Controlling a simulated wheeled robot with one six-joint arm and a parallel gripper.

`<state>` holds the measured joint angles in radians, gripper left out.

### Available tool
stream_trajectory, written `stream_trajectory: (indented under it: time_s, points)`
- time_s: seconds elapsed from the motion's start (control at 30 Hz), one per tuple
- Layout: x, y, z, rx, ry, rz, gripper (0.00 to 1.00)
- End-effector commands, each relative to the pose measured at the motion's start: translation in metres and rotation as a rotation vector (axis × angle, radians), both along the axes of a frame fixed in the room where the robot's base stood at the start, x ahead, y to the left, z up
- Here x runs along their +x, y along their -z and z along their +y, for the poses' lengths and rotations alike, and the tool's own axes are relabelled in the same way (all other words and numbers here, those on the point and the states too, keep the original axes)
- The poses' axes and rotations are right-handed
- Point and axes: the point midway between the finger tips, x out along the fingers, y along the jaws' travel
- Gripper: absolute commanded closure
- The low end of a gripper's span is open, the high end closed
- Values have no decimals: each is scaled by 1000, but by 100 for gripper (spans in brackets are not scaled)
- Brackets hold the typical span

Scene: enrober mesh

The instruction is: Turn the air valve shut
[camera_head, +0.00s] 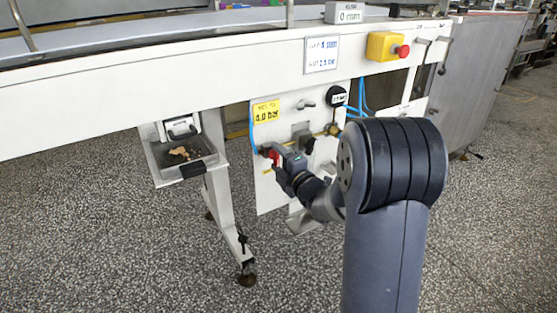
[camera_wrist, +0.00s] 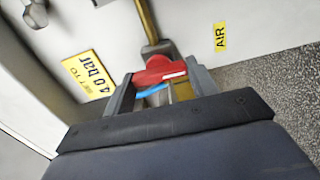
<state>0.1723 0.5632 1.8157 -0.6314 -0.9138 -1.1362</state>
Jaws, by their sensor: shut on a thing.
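The air valve has a red handle (camera_wrist: 158,71), set on a brass pipe (camera_wrist: 147,20) against a white panel (camera_head: 270,190). In the wrist view the red handle sits between the two fingers of my gripper (camera_wrist: 160,88), which is shut on it. In the head view my gripper (camera_head: 274,160) is at the lower left of the panel, with a bit of red at its tip. A yellow label reading AIR (camera_wrist: 220,37) is on the panel right of the valve. The fingers hide part of the handle, and the valve body is partly covered.
A yellow 4.0 bar label (camera_head: 267,112), a round gauge (camera_head: 337,96) and blue hoses (camera_head: 362,97) are on or near the panel. A tray with crumbs (camera_head: 185,155) hangs to the left. A yellow box with a red button (camera_head: 387,47) is above right. Speckled floor is open in front.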

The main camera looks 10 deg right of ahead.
Motion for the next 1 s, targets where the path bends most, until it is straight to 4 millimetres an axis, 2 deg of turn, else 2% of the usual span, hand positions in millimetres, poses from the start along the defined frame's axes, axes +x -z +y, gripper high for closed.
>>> stream_trajectory:
  time_s: [0.57,0.6,0.83,1.0]
  points:
    - [0,1,0,-31,-1,-8,68]
    - [0,1,0,-31,-1,-8,43]
    - [0,1,0,-29,-1,-8,24]
    - [0,0,0,-29,0,-9,24]
